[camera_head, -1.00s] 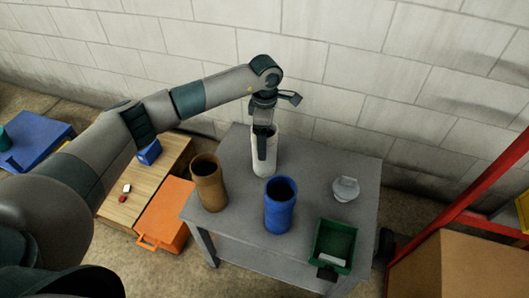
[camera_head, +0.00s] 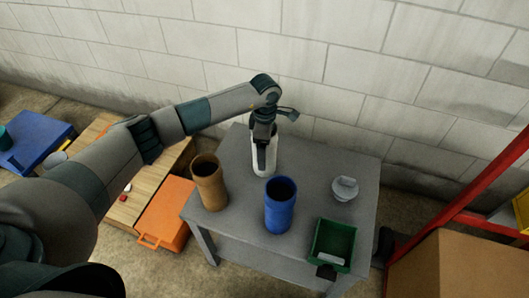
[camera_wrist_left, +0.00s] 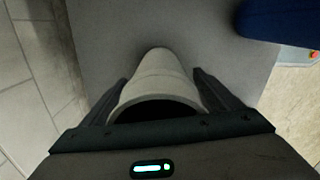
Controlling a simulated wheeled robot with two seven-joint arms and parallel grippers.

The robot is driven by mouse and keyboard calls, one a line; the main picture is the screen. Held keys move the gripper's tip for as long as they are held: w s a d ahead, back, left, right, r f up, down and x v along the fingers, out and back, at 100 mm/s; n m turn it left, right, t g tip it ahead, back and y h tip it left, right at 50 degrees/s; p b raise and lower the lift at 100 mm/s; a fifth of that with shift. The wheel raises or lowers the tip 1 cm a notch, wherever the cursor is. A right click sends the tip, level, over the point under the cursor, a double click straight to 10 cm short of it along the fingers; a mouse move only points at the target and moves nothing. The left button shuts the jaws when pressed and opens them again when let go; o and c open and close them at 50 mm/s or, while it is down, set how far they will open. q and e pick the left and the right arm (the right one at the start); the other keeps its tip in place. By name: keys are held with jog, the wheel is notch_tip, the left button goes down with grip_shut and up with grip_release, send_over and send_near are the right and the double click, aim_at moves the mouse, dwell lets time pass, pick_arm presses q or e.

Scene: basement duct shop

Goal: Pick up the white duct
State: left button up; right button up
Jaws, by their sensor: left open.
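The white duct (camera_head: 264,162) stands upright at the back of the grey table, near the block wall. My left gripper (camera_head: 263,140) is at its top from above, and its body hides the duct's upper end. In the left wrist view the duct (camera_wrist_left: 158,85) lies between the two open fingers (camera_wrist_left: 160,92), one on each side. A narrow gap shows beside the fingers, though I cannot tell whether either touches. My right gripper is not in view.
On the grey table (camera_head: 235,150) stand a brown duct (camera_head: 208,185), a blue duct (camera_head: 280,207), a pale grey fitting (camera_head: 345,189) and a green bin (camera_head: 332,243). An orange case (camera_head: 166,213) is left of the table. A red rack (camera_head: 480,190) with a cardboard box (camera_head: 450,265) is at right.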

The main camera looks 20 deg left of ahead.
pick_arm(q)
jog(key=c, duration=1.4)
jog(key=shift+r, duration=0.15)
